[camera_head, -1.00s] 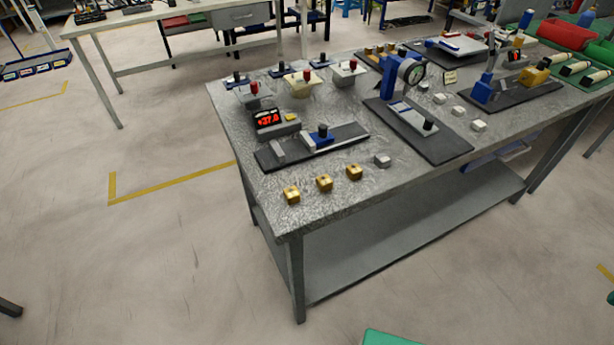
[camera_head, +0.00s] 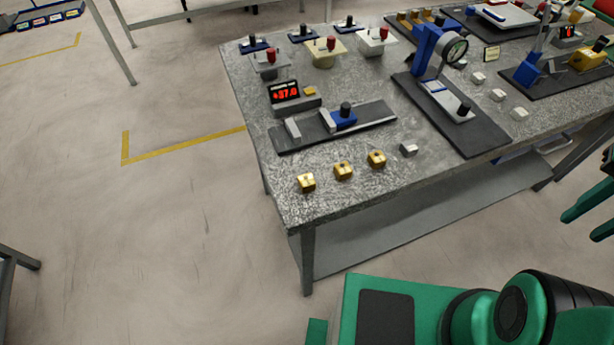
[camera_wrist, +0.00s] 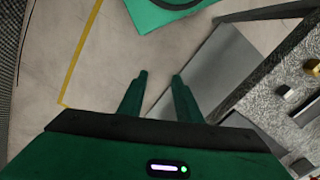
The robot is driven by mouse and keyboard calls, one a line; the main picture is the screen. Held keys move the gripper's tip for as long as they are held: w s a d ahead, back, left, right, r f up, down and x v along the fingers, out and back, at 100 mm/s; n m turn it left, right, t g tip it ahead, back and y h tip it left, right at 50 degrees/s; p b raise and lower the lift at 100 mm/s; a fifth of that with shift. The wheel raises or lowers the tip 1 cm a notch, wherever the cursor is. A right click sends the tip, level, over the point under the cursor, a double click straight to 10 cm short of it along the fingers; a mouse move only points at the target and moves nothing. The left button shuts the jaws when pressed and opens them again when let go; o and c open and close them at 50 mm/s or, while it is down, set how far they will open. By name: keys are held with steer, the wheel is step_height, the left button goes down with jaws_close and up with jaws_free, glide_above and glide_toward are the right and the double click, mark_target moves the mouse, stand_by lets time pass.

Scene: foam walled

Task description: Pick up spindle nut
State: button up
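Three small brass blocks stand in a row near the front edge of the grey table in the head view: a left one (camera_head: 306,182), a middle one (camera_head: 343,171) and a right one (camera_head: 376,159). Dark marks show on them. They look like the spindle nuts, but I cannot tell which one is meant. My gripper (camera_head: 582,225) is at the right edge of the head view, well away from the blocks. In the wrist view my gripper (camera_wrist: 160,76) is open, with nothing between its two green fingers. A brass piece (camera_wrist: 312,67) shows at the right edge there.
A small grey block (camera_head: 408,149) sits right of the brass row. Behind it are a black rail fixture with a blue slide (camera_head: 343,120), a red digital display (camera_head: 284,92) and a blue dial gauge stand (camera_head: 428,50). Open floor lies left of the table.

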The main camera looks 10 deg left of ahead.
steer(key=shift+o, duration=1.4)
steer(key=shift+s+r, duration=0.15)
steer(key=shift+s, duration=0.1)
steer(key=w+a+r+n, duration=0.3)
steer(key=w+a+n, duration=0.6)
steer(key=w+a, duration=0.1)
steer(key=n, duration=2.2)
glide_above(307, 179)
step_height(307, 179, down, 10)
steer(key=shift+f, duration=0.1)
